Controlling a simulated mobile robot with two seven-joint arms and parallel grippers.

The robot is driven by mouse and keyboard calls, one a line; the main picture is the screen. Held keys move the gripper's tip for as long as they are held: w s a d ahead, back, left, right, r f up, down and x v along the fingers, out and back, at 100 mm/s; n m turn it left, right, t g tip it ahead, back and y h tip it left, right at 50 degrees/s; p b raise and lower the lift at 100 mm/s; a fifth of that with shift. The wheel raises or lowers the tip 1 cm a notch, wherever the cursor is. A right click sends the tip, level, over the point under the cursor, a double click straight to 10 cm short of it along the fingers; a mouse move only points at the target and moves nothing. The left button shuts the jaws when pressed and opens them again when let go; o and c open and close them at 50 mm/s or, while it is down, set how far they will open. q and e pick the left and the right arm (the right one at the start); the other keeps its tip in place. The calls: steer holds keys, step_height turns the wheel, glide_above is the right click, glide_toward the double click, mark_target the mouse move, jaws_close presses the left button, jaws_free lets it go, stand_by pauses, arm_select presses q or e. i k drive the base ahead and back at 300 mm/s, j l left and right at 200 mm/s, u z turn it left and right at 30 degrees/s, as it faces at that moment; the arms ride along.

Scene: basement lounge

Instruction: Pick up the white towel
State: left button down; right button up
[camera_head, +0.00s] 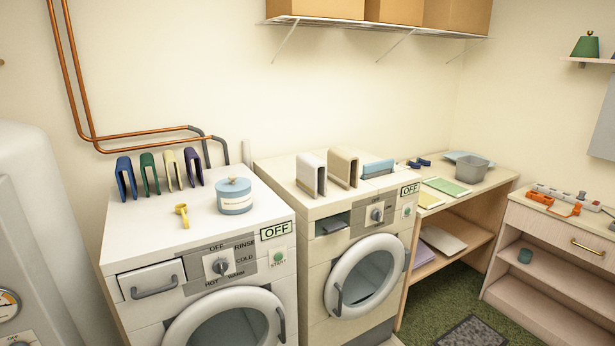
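A flat, folded white cloth (442,239), looking like a towel, lies on the middle shelf of the wooden table at the right of the dryer. Two upright folded pieces, one whitish (306,170) and one cream (345,164), stand on top of the dryer; I cannot tell if either is a towel. Neither of my grippers shows in the head view.
The washer (130,232) at the left bears several upright folded pieces, a blue tub (235,197) and a yellow scoop (182,215). The table top (484,188) holds yellow and green cloths and a grey bucket (471,169).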

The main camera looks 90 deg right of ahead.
mark_target(311, 173)
steer(key=z, duration=3.1)
steer(key=i+l+u, duration=0.1)
steer(key=u, duration=0.3)
steer(key=l+u, duration=0.1)
steer(key=u, duration=0.25)
steer(key=i+l+u, duration=0.1)
steer(key=u, duration=0.3)
steer(key=l+u, duration=0.6)
steer(key=l, duration=0.25)
steer(key=l+u, duration=0.3)
steer(key=l, duration=0.15)
